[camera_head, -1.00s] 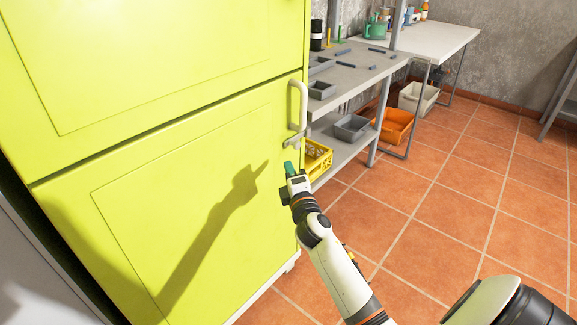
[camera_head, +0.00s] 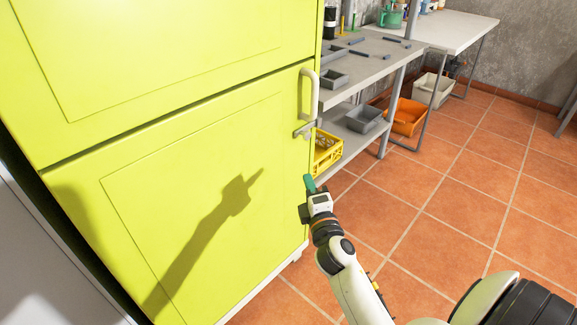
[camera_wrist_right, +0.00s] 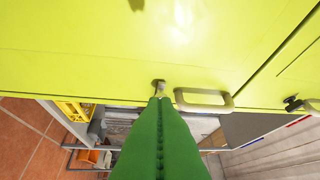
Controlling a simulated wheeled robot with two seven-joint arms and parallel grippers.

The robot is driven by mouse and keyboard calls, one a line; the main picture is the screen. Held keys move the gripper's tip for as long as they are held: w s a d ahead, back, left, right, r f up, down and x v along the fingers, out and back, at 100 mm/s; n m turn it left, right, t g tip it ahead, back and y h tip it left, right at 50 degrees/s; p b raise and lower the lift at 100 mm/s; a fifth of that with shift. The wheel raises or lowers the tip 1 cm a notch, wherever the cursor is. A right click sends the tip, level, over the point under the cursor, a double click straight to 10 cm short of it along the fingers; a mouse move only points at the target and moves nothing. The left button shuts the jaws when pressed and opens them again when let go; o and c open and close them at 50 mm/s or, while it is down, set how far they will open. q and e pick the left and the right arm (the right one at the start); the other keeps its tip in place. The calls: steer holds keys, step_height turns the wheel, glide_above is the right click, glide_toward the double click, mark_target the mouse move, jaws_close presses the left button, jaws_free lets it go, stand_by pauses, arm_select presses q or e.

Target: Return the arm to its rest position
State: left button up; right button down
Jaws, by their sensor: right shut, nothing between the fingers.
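My right gripper (camera_head: 310,184) has green fingers and is in front of the lower door of a yellow-green cabinet (camera_head: 200,200), just below its latch. It is shut and empty; its closed green fingers also fill the lower middle of the right wrist view (camera_wrist_right: 160,120). The cabinet's pale handle (camera_head: 308,95) and small latch (camera_head: 304,131) are above the gripper. In the right wrist view the handle (camera_wrist_right: 204,106) is right of the fingertips and apart from them. My right arm reaches in from the bottom right. My left gripper is not in view.
A grey workbench (camera_head: 375,65) with small trays and tools stands right of the cabinet. Below it are a yellow crate (camera_head: 327,150), a grey bin (camera_head: 363,119) and an orange bin (camera_head: 408,117). The tiled floor (camera_head: 470,190) on the right is open.

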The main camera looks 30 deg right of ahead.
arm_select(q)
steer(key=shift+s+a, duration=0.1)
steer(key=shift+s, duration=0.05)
